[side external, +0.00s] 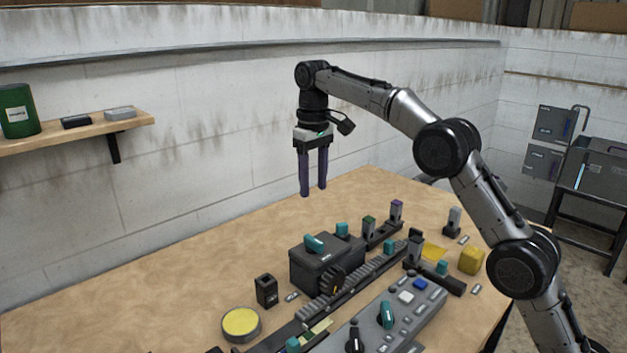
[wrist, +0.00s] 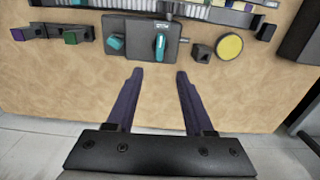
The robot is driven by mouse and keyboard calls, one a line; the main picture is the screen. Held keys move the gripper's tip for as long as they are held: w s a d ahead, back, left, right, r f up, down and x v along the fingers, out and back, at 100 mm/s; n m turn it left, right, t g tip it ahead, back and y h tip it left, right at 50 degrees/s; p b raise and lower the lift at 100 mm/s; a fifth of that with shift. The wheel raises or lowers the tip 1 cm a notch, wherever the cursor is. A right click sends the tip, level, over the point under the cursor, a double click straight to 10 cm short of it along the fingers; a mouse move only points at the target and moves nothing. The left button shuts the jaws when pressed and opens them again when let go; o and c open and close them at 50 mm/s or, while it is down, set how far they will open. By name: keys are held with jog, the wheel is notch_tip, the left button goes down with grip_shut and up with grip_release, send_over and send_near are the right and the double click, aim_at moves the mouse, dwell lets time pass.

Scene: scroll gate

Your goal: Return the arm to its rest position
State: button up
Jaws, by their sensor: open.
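My gripper (side external: 313,190) hangs pointing down above the wooden table, behind the dark box (side external: 318,272) with teal knobs. Its two purple fingers are apart with nothing between them. In the wrist view my gripper (wrist: 159,74) is also open and empty over bare table, with the box (wrist: 130,27) beyond the fingertips. The fingers touch nothing in either view.
A toothed track (side external: 372,268) runs along the table beside a grey control panel (side external: 405,310). A yellow disc (side external: 241,322), a small black block (side external: 266,290) and a yellow cube (side external: 471,260) stand nearby. A wall shelf (side external: 80,134) is at left. The table's back left is clear.

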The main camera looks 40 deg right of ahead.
jog(key=shift+r, duration=0.25)
jog(key=s+r+t, duration=0.2)
jog(key=s+r, duration=1.1)
jog(key=s+t, duration=0.1)
jog(key=s, duration=0.8)
jog(key=s+a+f+t, duration=0.1)
jog(key=s+f+t, duration=0.1)
jog(key=s+f, duration=1.3)
notch_tip(320, 180, down, 3)
jog(key=shift+s+f+t, duration=0.1)
jog(key=shift+s+t, duration=0.2)
